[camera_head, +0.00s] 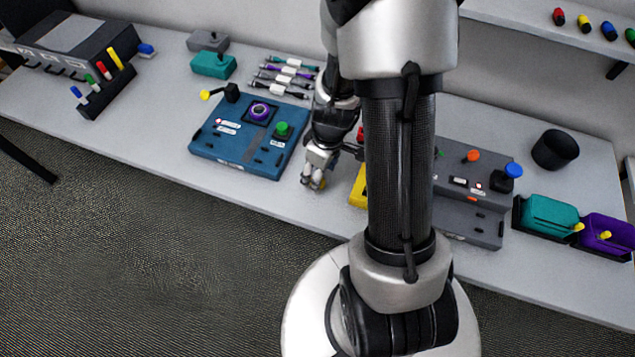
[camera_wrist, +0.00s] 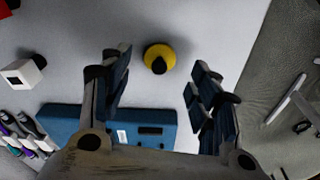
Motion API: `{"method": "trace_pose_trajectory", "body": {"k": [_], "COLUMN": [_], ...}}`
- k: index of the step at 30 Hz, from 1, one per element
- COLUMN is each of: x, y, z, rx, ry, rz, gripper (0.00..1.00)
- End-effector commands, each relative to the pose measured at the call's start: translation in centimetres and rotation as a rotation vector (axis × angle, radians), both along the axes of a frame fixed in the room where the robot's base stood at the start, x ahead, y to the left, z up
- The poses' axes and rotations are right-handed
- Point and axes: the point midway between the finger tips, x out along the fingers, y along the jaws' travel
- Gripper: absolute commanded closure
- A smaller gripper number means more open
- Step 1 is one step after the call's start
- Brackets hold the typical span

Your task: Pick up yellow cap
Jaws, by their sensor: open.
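The yellow cap (camera_wrist: 149,51), round with a dark centre, lies on the light table in the wrist view, beyond and between my fingertips. My gripper (camera_wrist: 162,75) is open, with one finger on each side of the cap's line and no visible contact. In the head view my gripper (camera_head: 314,181) points down at the table's front edge, just right of the blue panel. A small bit of yellow (camera_head: 320,186) shows at its fingertips, mostly hidden by the fingers.
The blue panel (camera_head: 215,147) lies left of my gripper and near its fingers in the wrist view (camera_wrist: 65,118). A yellow piece (camera_head: 358,188) and a grey panel (camera_head: 470,215) lie to the right, partly behind my arm. A white block (camera_wrist: 22,74) stands nearby.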

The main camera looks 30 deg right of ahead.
Motion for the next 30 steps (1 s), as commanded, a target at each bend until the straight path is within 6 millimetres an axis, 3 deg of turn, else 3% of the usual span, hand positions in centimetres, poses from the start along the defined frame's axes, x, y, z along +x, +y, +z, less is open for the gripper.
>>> {"method": "trace_pose_trajectory", "body": {"k": [1, 5, 14, 30], "x": [0.0, 0.2, 0.2, 0.2], "y": [0.0, 0.1, 0.1, 0.1], "z": [-1.3, -2.8, -3.0, -3.0], "rx": [0.001, 0.001, 0.000, 0.000], "ry": [0.003, 0.001, 0.001, 0.001], "rz": [-0.002, -0.001, 0.000, -0.001], "gripper": [0.44, 0.44, 0.44, 0.79]}}
